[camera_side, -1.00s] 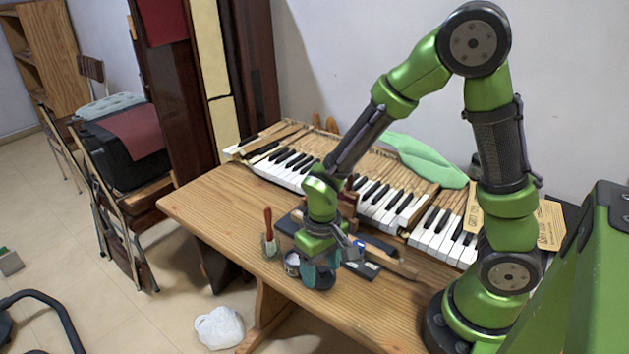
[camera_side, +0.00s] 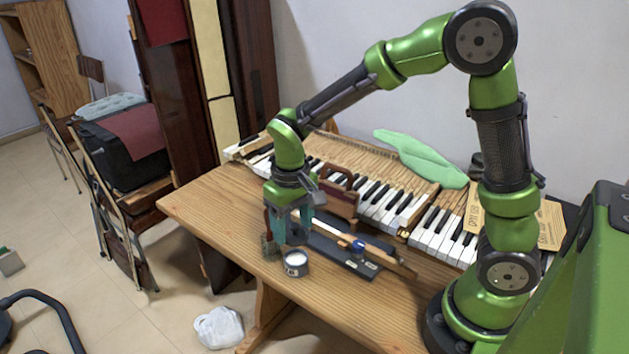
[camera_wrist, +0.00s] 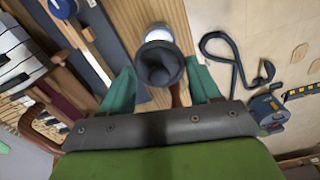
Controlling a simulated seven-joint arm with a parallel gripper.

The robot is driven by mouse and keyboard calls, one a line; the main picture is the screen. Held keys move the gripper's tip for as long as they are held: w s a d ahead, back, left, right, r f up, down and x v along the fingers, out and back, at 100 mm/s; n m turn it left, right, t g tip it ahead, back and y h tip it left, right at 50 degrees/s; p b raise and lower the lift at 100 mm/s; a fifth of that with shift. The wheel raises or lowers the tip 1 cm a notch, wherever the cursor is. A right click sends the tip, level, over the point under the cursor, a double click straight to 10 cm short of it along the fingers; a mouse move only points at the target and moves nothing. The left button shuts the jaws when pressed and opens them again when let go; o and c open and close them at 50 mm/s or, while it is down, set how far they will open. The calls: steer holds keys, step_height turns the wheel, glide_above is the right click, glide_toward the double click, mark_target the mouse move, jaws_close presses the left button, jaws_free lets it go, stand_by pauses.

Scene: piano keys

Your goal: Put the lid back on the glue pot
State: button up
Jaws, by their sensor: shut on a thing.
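The glue pot (camera_side: 295,270) stands open on the wooden table, a dark can with a pale top. It also shows in the wrist view (camera_wrist: 158,34), just beyond the lid. My gripper (camera_side: 291,232) is shut on the dark round lid (camera_wrist: 160,72), which sits between the two teal fingers in the wrist view. In the side view the lid (camera_side: 297,236) is mostly hidden by the fingers. My gripper holds it above the table, behind and slightly left of the pot in the side view, apart from it.
A dark tray with tools (camera_side: 345,258) lies to the right. Piano keys (camera_side: 385,205) run along the back. The table's front edge is near the pot, with bare wood (camera_side: 325,290) right of it.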

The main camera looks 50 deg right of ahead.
steer(key=shift+f, duration=2.65)
steer(key=shift+f, duration=0.15)
steer(key=o, duration=1.1)
steer(key=shift+o, duration=0.2)
steer(key=shift+o, duration=0.5)
steer(key=shift+r, duration=3.55)
